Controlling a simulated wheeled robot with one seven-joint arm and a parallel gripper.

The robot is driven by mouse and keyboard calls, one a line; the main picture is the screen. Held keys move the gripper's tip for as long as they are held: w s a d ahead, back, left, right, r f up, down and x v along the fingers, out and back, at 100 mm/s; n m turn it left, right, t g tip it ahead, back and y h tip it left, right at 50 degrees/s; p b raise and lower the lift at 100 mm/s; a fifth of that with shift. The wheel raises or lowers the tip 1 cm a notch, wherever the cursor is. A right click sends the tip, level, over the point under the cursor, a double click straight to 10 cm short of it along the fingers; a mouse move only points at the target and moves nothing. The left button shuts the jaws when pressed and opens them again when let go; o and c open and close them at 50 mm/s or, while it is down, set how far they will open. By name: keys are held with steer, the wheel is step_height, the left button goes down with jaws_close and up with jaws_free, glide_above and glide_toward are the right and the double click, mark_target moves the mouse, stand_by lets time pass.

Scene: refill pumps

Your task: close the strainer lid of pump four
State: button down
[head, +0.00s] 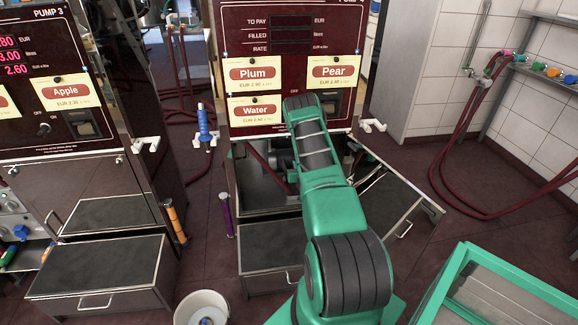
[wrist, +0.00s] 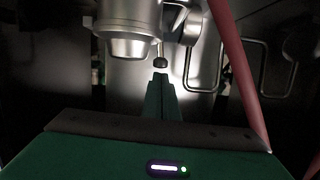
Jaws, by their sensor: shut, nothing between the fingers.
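Pump four (head: 291,75) stands in the middle of the head view, with Plum, Pear and Water signs on its dark red front. Its lower cabinet (head: 262,190) is open and my green arm reaches into it, hiding much of the inside. In the wrist view, my gripper (wrist: 160,80) is shut and empty. Its fingertips are just below a small dark ball knob (wrist: 160,62) on a thin metal rod; I cannot tell whether they touch. A silver metal housing (wrist: 128,25) is beside the rod on the left. I cannot tell which part is the strainer lid or how it stands.
The cabinet door (head: 395,205) hangs open at the right. A pulled-out drawer (head: 268,247) is in front. A red hose (wrist: 237,75) crosses the right of the wrist view. A white bucket (head: 202,310) and a green-framed case (head: 500,290) stand on the floor.

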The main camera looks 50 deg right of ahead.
steer(key=shift+w+a+f, duration=0.1)
steer(key=shift+a+f, duration=0.05)
steer(key=shift+f, duration=0.2)
steer(key=s+a+r, duration=0.5)
steer(key=s+r, duration=0.1)
steer(key=s, duration=0.1)
steer(key=shift+s+a+r, duration=0.25)
steer(key=shift+a+r, duration=0.05)
steer(key=shift+r, duration=0.05)
stand_by(0.3)
